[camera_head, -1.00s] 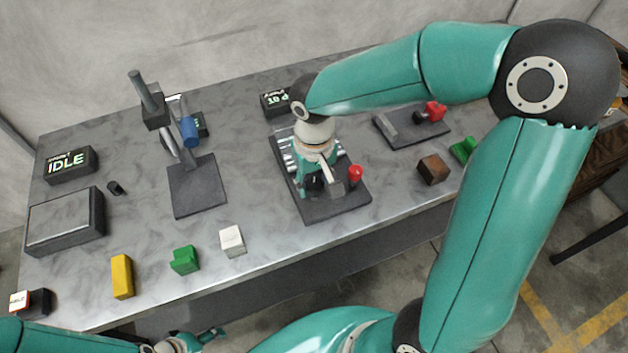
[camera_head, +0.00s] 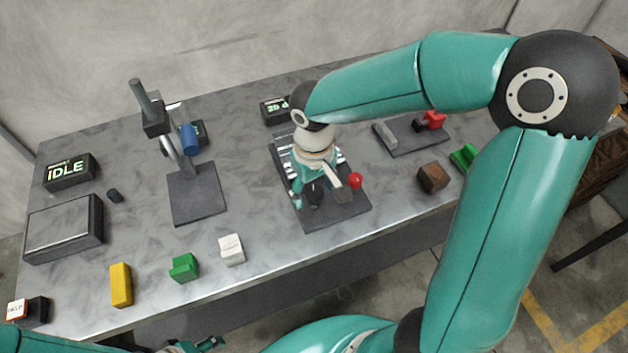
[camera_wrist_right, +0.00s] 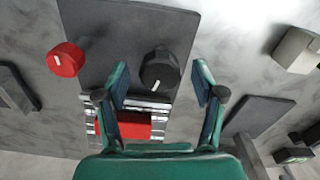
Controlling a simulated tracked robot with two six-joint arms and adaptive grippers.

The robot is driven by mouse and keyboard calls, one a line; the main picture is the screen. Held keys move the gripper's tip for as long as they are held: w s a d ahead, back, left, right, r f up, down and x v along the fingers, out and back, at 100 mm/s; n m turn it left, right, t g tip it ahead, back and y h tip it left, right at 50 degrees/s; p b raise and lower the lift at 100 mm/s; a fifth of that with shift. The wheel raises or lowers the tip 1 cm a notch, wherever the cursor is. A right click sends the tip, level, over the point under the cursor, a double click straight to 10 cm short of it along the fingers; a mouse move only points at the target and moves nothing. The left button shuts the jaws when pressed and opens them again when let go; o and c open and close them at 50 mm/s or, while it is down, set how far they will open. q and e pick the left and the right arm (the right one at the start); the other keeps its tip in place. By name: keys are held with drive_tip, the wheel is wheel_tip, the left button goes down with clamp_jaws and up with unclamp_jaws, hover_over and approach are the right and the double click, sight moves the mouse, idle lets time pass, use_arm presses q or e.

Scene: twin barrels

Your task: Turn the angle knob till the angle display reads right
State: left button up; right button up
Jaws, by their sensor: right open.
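A black knob (camera_wrist_right: 165,70) with a white pointer mark stands on a dark plate (camera_wrist_right: 120,28) in the right wrist view. My right gripper (camera_wrist_right: 161,76) is open, its fingertips on either side of the black knob; contact is not clear. In the head view my right gripper (camera_head: 316,188) is over the plate and partly hides the knob. A small black display (camera_head: 273,110) with pale characters stands behind the plate, partly covered by my right arm; its reading is not legible. My left gripper (camera_head: 207,344) shows only partly at the bottom edge.
A red knob (camera_wrist_right: 66,60) is beside the black one, also visible in the head view (camera_head: 355,180). A brown block (camera_head: 432,177) is to the right. A stand with a blue cylinder (camera_head: 189,138) is to the left. White (camera_head: 231,249) and green (camera_head: 184,267) blocks lie near the front edge.

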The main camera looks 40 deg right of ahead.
sight(314, 192)
wheel_tip(314, 192, up, 12)
idle(0.5)
drive_tip(key=shift+f, duration=0.1)
